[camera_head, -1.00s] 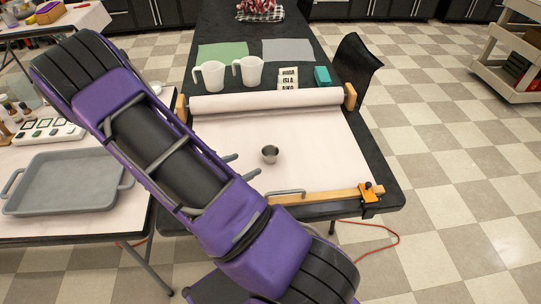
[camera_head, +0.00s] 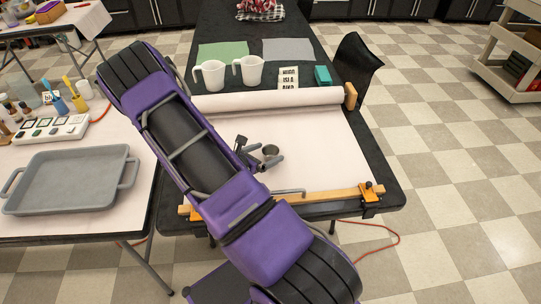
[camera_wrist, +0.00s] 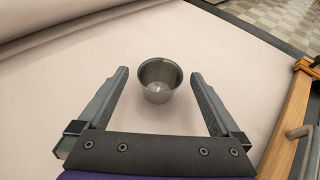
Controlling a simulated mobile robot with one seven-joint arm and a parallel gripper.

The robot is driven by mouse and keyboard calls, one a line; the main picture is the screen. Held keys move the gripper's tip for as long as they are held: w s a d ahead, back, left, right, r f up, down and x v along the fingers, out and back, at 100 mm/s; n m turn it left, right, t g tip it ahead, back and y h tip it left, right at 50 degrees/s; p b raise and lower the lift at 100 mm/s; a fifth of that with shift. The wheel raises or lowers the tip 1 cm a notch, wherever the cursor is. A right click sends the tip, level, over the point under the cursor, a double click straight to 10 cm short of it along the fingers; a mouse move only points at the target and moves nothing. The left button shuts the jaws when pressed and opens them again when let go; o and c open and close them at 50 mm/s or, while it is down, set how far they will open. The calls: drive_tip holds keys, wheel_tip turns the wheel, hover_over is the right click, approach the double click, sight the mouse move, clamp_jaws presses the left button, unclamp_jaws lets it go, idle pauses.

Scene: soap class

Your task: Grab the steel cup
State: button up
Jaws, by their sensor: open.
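The steel cup (camera_head: 270,152) is a small, round, open-topped metal cup. It stands upright on the white paper covering the dark table. In the wrist view the cup (camera_wrist: 160,80) is just ahead, between the lines of the two fingers, with its dark inside showing. My gripper (camera_wrist: 160,82) is open and empty, one finger to each side of the cup, and I see no contact. In the head view my gripper (camera_head: 260,155) is close to the cup and partly overlaps it. My purple arm hides part of the paper and table to the left.
A paper roll (camera_head: 280,96) lies across the table behind the cup. A wooden bar (camera_head: 320,196) with orange clamps (camera_head: 371,191) runs along the front edge. Two white pitchers (camera_head: 248,70) stand at the back. A grey tray (camera_head: 70,180) is on the left table.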

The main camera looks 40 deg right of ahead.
drive_tip(key=c, duration=1.3)
